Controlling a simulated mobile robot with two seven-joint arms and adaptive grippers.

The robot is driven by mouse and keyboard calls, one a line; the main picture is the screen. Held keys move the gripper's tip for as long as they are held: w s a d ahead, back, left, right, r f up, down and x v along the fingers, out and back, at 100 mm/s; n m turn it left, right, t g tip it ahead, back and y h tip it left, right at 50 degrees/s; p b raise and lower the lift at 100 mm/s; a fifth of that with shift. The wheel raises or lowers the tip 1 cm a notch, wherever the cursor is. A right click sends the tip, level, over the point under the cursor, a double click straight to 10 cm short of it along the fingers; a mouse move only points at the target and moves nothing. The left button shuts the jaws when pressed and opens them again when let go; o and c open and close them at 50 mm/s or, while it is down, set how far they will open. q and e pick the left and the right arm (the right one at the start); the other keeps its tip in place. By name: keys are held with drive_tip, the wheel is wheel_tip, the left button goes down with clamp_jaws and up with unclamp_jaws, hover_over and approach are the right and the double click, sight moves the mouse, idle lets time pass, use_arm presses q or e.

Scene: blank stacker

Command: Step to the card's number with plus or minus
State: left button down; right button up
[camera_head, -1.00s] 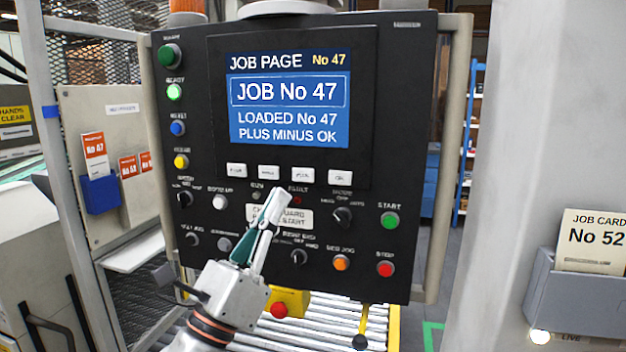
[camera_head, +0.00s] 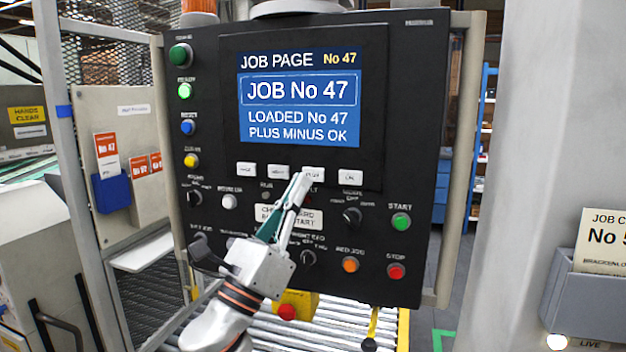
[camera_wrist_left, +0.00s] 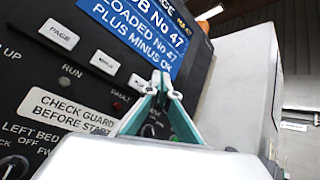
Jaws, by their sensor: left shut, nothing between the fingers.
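The screen (camera_head: 300,98) on the black control panel (camera_head: 425,130) reads JOB No 47, LOADED No 47 and PLUS MINUS OK. Below it are four white buttons, PAGE (camera_head: 246,169), MINUS (camera_head: 278,171), PLUS (camera_head: 314,173) and OK (camera_head: 350,177). My left gripper (camera_head: 301,178) is shut and empty, its tip at the lower left of PLUS. In the left wrist view its fingertips (camera_wrist_left: 160,80) cover part of that area; contact cannot be told. The job card (camera_head: 602,240) at the right edge is cut off after "No 5". My right gripper is out of view.
A grey card holder (camera_head: 600,300) stands at the right. Green START (camera_head: 401,222) and red STOP (camera_head: 396,271) buttons are low on the panel. A roller conveyor (camera_head: 330,325) lies below.

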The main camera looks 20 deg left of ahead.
sight(318, 160)
use_arm(q)
drive_tip(key=shift+w, duration=1.65)
drive_tip(key=shift+w, duration=0.1)
drive_tip(key=shift+w+b, duration=0.3)
drive_tip(key=shift+w, duration=0.05)
drive_tip(key=shift+w, duration=0.35)
idle(0.8)
drive_tip(key=shift+s, duration=0.8)
drive_tip(key=shift+s+p, duration=0.9)
drive_tip(key=shift+s, duration=1.6)
